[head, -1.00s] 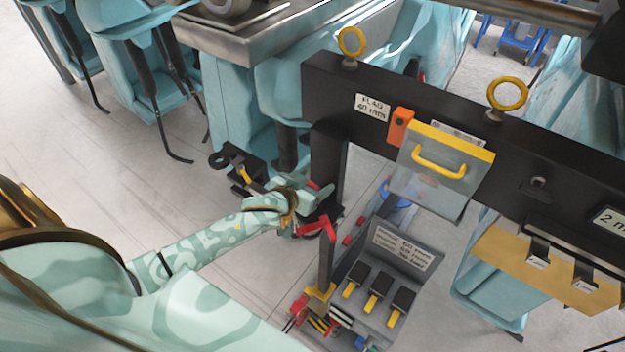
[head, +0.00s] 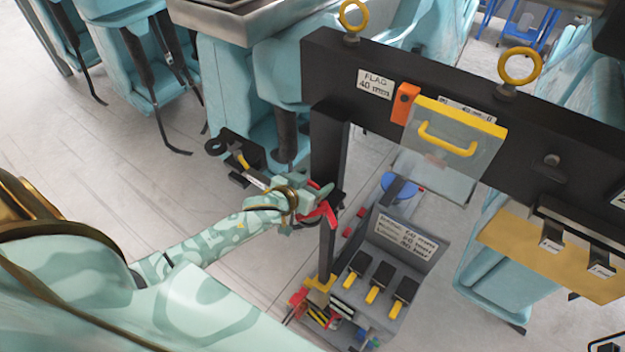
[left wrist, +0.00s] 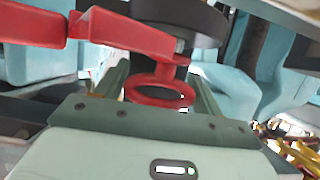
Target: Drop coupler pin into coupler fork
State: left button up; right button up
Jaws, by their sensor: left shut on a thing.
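My left gripper (head: 324,193) is beside the dark upright post under the black beam. In the left wrist view its green fingers (left wrist: 155,85) are shut around a red ring (left wrist: 158,94), which looks like the handle of the coupler pin. The pin's shaft is not clearly visible. A dark rounded part (left wrist: 185,18) lies just beyond the ring; it may be the coupler fork, but I cannot tell whether the pin is in it. A bent red bar (left wrist: 120,28) runs close above the fingers and also shows in the head view (head: 318,214). My right gripper is not in view.
The black beam (head: 440,105) with yellow rings crosses above right. A grey tray (head: 405,240) with several yellow-handled black pieces stands at lower right. A black bracket (head: 228,145) with a yellow-handled piece is left of the gripper.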

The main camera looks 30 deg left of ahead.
pick_arm(q)
jog(key=o, duration=1.3)
jog(key=shift+s, duration=0.1)
jog(key=v, duration=1.6)
jog(key=shift+s, duration=0.1)
